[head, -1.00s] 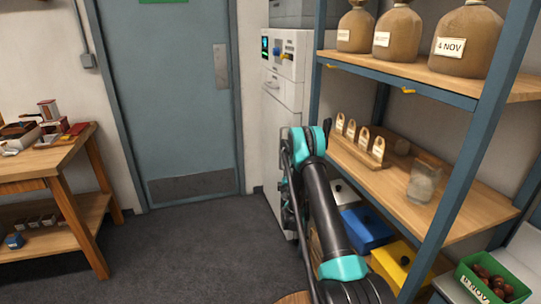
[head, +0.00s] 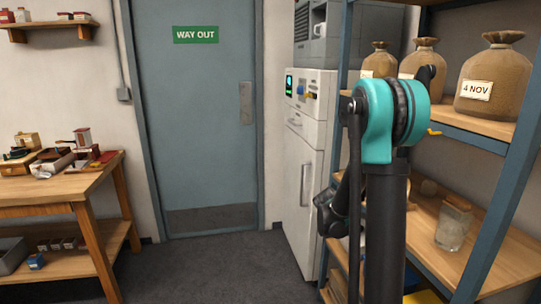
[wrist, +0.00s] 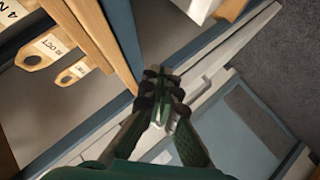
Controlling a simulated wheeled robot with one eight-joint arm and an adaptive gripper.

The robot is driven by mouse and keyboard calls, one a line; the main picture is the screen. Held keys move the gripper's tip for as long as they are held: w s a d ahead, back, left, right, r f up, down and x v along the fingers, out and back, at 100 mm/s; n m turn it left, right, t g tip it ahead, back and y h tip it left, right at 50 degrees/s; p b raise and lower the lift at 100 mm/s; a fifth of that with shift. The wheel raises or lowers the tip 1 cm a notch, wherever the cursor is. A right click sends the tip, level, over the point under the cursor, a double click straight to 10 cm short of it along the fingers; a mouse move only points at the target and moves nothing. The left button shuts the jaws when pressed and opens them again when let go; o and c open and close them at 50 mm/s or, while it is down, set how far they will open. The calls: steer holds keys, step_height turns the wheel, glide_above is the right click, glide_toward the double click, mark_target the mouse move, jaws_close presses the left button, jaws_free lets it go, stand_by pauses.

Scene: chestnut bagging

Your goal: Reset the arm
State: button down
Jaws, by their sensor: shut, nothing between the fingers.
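My arm stands upright in the head view in front of the shelf unit (head: 505,205), with a teal joint at its top. My gripper (wrist: 160,75) shows in the wrist view with its dark fingertips together and nothing between them. It is in front of the shelf's edge and the pale cabinet side.
Tied brown sacks (head: 490,80) stand on the upper shelf, one labelled 4 NOV. A glass jar (head: 453,225) stands on the shelf below. A white cabinet (head: 305,150) is beside the shelves. A wooden bench (head: 60,195) is at left. Floor before the door (head: 195,120) is clear.

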steer(key=s+a+f+m+g+y, duration=0.1)
steer(key=s+a+f+g+y, duration=0.1)
steer(key=s, duration=1)
steer(key=s+a+f+m+g+y, duration=0.1)
steer(key=s+a, duration=0.3)
steer(key=s, duration=0.8)
steer(key=s+a+f+m+g+y, duration=0.2)
steer(key=s+a+f+g, duration=0.1)
steer(key=s, duration=0.9)
steer(key=shift+a+f+g+y, duration=0.2)
steer(key=shift+f+g+y, duration=0.1)
steer(key=shift+y, duration=0.1)
